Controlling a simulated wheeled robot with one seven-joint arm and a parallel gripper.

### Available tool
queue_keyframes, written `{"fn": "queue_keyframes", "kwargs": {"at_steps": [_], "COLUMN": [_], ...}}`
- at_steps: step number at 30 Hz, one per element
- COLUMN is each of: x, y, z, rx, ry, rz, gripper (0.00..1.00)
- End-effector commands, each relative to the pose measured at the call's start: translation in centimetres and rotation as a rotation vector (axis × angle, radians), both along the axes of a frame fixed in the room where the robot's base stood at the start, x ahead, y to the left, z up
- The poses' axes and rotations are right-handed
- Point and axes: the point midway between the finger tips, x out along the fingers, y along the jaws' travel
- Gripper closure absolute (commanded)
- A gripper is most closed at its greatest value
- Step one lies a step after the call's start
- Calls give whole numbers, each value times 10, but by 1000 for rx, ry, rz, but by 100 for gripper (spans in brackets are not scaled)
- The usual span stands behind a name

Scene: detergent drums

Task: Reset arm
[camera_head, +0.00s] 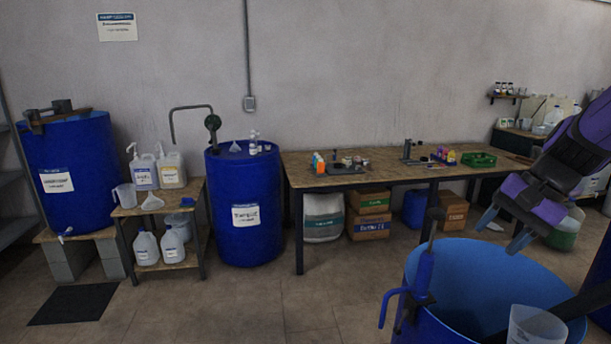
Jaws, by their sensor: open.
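My gripper (503,233) hangs at the right of the head view, at the end of my purple and black arm. Its two grey-blue fingers point down and left and stand apart. Nothing shows between them. The gripper is above the open blue drum (408,274) at the lower right. A blue hand pump (425,270) is fixed at the drum's left rim. A clear cup (536,328) is at the drum's front, partly cut off by the lower edge.
A long wooden table (390,170) with small bottles and a green basket (478,159) stands by the back wall. A closed blue drum (243,190) and a low stand with jugs (146,247) are left. The middle floor (300,305) is clear.

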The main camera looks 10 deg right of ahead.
Motion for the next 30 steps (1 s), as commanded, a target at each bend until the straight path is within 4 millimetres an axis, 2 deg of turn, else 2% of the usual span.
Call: {"fn": "queue_keyframes", "kwargs": {"at_steps": [1, 3, 12, 21, 30], "x": [-7, -18, -66, -105, -112], "y": [13, 26, 67, 83, 85], "z": [9, 18, 52, 72, 76], "rx": [-50, -114, -389, -598, -645], "ry": [-28, -60, -231, -401, -440], "rz": [60, 133, 430, 633, 672], "gripper": [47, 47, 47, 47, 47]}}
